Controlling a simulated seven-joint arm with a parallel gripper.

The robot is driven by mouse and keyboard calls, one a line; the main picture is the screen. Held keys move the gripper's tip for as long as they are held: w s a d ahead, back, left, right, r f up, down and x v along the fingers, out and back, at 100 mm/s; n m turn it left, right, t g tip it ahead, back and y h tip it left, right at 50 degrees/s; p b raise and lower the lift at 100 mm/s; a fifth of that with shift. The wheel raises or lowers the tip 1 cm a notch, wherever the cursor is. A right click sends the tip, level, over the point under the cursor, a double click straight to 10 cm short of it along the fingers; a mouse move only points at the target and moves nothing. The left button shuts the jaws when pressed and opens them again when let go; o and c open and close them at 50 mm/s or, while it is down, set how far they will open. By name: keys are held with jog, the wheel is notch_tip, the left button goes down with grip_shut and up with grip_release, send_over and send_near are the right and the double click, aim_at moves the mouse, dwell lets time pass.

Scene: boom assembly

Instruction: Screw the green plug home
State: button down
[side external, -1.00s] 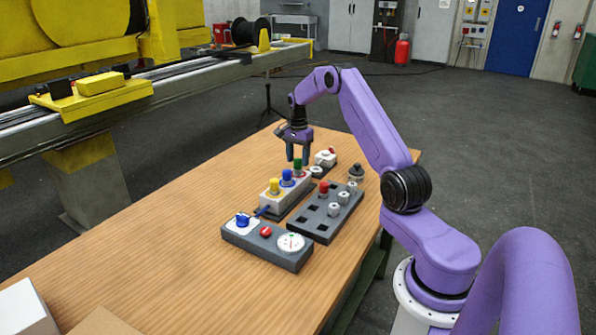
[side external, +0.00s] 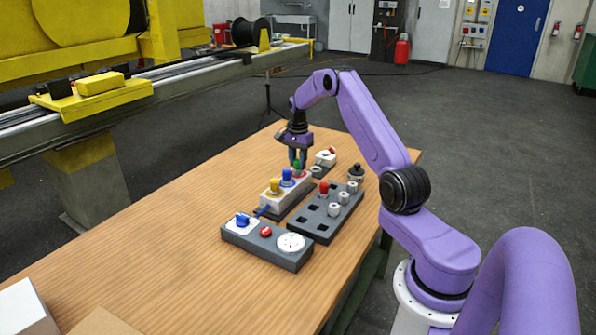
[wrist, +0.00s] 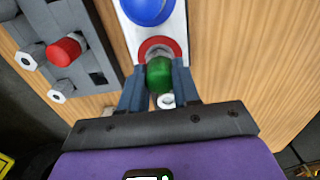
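The green plug (side external: 298,168) stands upright at the far end of a pale manifold block (side external: 268,203), behind a blue plug (side external: 287,178) and a yellow plug (side external: 275,187). In the wrist view the green plug (wrist: 159,75) sits at a red ring (wrist: 159,47) on the block, with a little pale material showing between them. My gripper (side external: 299,160) points down over it. Its two fingers (wrist: 159,82) flank the plug closely and appear to touch both sides. The plug's lower thread is hidden from the side.
A dark tray (side external: 313,221) with a red plug (side external: 324,187) and several grey nuts lies right of the block. A panel (side external: 290,257) with a blue knob, red button and dial stands in front. A small box (side external: 326,158) lies behind.

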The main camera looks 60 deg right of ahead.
jog(key=m, duration=1.2)
jog(key=shift+f, duration=0.1)
jog(key=m, duration=1.2)
jog(key=shift+f, duration=0.1)
jog(key=c, duration=0.9)
grip_release()
